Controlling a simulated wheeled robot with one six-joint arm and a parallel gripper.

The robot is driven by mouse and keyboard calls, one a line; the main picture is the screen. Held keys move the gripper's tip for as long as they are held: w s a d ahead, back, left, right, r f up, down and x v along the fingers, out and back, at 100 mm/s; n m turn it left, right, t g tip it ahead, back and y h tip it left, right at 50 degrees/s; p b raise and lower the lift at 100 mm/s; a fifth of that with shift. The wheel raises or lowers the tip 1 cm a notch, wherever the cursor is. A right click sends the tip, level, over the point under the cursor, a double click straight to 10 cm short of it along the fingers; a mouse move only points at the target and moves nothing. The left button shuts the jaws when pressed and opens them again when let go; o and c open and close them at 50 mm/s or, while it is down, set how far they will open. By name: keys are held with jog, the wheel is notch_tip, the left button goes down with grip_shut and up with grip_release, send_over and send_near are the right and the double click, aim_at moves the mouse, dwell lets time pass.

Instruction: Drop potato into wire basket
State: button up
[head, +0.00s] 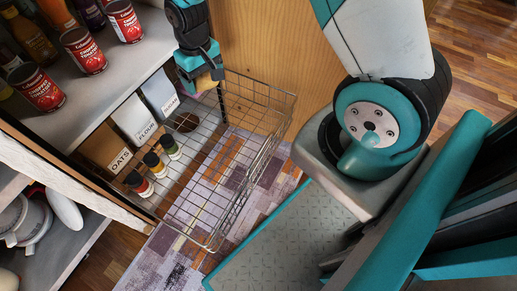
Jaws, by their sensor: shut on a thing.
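My gripper (206,84) hangs at the top of the head view, over the back left part of the wire basket. It is shut on a small tan, yellowish thing, the potato (204,82), which is mostly hidden by the fingers. The wire basket (262,152) is a silver mesh drawer extending out from the shelving, with its floor open to view. The potato appears above the basket floor; its exact height over the rim is hard to tell.
Flour (134,119), sugar and oats (106,147) packages, several small jars (154,164) and a dark brown round thing (186,122) show at the basket's left side. Red cans (83,50) stand on the shelf above. A wooden panel (265,40) rises behind. The basket's middle looks clear.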

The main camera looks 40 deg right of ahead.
jog(key=w+a+r+p, duration=0.2)
jog(key=a+r+p, duration=0.2)
jog(key=a+p, duration=0.1)
notch_tip(320, 180, down, 7)
jog(key=a+b, duration=0.1)
jog(key=b, duration=0.4)
jog(key=shift+a+b, duration=0.2)
jog(key=shift+b, duration=0.1)
jog(key=shift+r, duration=0.1)
jog(key=o, duration=0.8)
jog(key=shift+o, duration=0.2)
notch_tip(320, 180, up, 17)
jog(key=p, duration=0.5)
jog(key=shift+r, duration=0.2)
